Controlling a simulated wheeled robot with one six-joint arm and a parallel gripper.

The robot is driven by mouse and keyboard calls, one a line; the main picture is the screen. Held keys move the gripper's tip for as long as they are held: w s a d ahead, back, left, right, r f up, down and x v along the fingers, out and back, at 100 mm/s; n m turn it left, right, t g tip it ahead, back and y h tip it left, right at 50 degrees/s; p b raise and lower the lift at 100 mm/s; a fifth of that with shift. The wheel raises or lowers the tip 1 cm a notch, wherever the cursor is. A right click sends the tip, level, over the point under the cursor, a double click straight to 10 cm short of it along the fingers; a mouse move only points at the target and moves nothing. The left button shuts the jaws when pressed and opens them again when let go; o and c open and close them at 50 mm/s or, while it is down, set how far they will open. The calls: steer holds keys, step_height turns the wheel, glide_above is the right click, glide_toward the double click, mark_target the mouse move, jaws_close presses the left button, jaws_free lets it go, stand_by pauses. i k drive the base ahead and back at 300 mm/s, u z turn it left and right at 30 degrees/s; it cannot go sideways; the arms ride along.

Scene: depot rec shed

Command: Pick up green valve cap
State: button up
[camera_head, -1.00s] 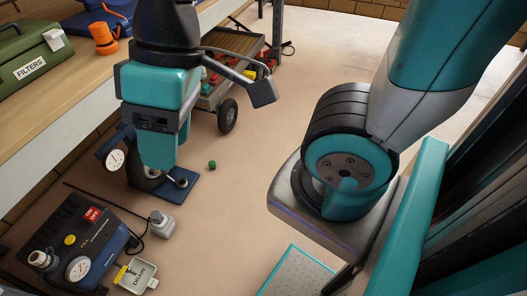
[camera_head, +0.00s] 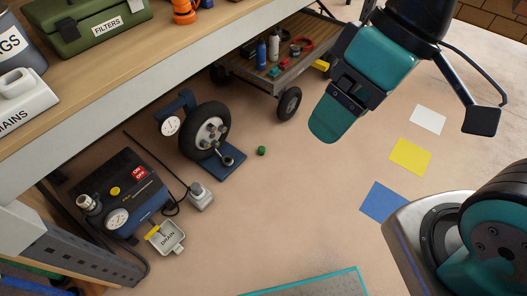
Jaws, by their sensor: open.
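The green valve cap (camera_head: 262,151) is a small dark green piece lying on the tan floor. It sits just right of the blue base plate under the black wheel. My gripper (camera_head: 325,128) is up and to the right of the cap in the picture, with its teal end pointing down toward the floor. It is open, apart from the cap, and no held object shows. Its far finger is hidden from this side.
A wheel on a blue stand (camera_head: 212,166), a dark compressor (camera_head: 127,192) and a drain tray (camera_head: 168,237) stand left of the cap. A cart (camera_head: 280,81) stands behind. White, yellow (camera_head: 410,157) and blue squares lie right. The floor in front of the cap is clear.

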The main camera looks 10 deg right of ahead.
mark_target(262, 149)
steer(key=z, duration=0.15)
steer(key=i, duration=1.6)
steer(key=u, duration=0.25)
